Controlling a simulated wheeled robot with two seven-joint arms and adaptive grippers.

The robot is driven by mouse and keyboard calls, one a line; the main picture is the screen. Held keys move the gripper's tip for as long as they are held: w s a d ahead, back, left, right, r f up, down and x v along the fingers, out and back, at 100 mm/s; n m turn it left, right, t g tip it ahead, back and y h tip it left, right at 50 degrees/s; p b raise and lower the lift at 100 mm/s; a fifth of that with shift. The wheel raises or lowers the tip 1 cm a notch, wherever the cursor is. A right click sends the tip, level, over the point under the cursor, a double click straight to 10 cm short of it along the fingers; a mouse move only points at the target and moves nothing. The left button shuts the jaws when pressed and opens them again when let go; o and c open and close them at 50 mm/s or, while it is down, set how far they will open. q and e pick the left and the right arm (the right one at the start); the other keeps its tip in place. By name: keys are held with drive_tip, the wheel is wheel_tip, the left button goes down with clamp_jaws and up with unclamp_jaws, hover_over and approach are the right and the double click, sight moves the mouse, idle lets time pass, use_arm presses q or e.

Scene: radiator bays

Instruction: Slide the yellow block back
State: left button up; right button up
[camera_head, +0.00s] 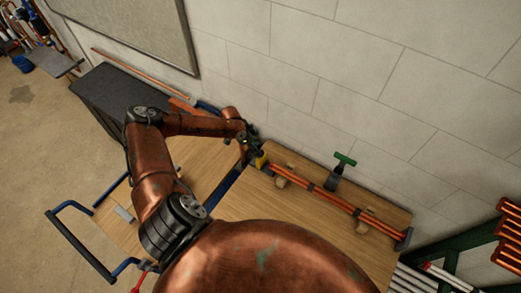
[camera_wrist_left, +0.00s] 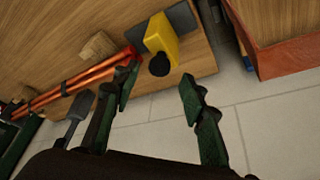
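The yellow block (camera_head: 262,161) sits at the left end of the orange rods, near the wall-side edge of the wooden board. In the left wrist view the yellow block (camera_wrist_left: 163,37) shows larger, with a round black knob on its near face and a dark grey strip beside it. My left gripper (camera_head: 252,150) is over this end of the board, close to the block, and partly hides it. In the wrist view my left gripper's green fingers (camera_wrist_left: 159,90) are spread apart with nothing between them; the block is beyond the tips. My right gripper is not in view.
The pale block wall (camera_head: 310,60) is close behind the board. The board's front (camera_head: 300,212) is clear.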

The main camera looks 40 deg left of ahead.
sight(261, 158)
use_arm(q)
drive_tip(key=shift+p+x, duration=0.3)
drive_tip(key=shift+x, duration=1.65)
drive_tip(key=shift+w, duration=0.1)
drive_tip(key=shift+c, duration=0.4)
clamp_jaws()
